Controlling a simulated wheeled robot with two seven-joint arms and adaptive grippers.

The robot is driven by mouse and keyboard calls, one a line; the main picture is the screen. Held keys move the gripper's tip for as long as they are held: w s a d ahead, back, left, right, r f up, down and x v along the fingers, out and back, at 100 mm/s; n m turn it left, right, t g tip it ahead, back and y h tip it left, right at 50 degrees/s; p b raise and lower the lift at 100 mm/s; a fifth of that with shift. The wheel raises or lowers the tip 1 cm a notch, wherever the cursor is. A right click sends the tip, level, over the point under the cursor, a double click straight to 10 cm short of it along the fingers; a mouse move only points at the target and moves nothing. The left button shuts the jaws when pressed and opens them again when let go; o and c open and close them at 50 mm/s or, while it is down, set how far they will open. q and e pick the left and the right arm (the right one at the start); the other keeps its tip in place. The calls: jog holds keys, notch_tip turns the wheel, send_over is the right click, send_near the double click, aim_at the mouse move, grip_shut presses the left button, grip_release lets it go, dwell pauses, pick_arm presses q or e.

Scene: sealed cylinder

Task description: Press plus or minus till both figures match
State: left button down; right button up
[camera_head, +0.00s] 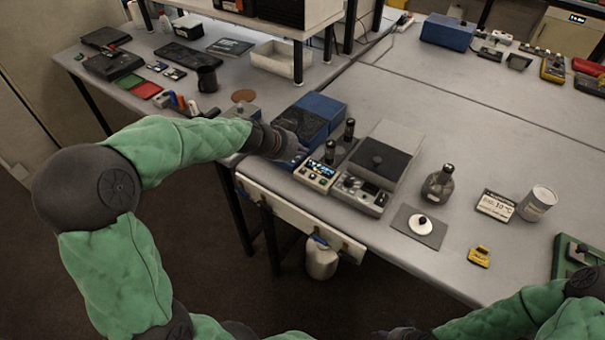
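A small pale control box (317,175) with a lit blue-white display stands at the bench's front edge; its figures and buttons are too small to read. A sign card (495,206) at the right shows a figure that looks like 10 °C. My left gripper (293,151) is dark and reaches in from the left, just left of and behind the control box, over the front of a blue unit (323,107). Its fingers blend into the dark background, so their opening is unclear. My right gripper (403,333) shows only as a dark shape at the bottom edge.
A grey device with a dark top plate (382,158) stands right of the control box. Farther right are a dark bottle (438,186), a white disc on a grey mat (420,224), a can (537,203) and a yellow item (479,257). The bench behind them is largely clear.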

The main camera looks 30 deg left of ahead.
aim_at(301, 172)
pick_arm(q)
notch_tip(301, 172, down, 4)
jog(key=shift+r+b, duration=0.2)
jog(key=shift+b, duration=0.95)
jog(key=shift+f+b, duration=0.75)
jog(key=shift+b, duration=0.2)
jog(key=shift+f, duration=0.1)
jog(key=shift+f+b, duration=0.3)
jog(key=shift+b, duration=0.4)
jog(key=shift+f+b, duration=0.35)
jog(key=shift+b, duration=0.15)
dwell(0.3)
jog(key=shift+r, duration=0.1)
dwell(0.3)
jog(key=shift+r+p, duration=0.4)
jog(key=shift+r, duration=0.25)
jog(key=shift+r+p, duration=1.65)
jog(key=shift+r, duration=0.85)
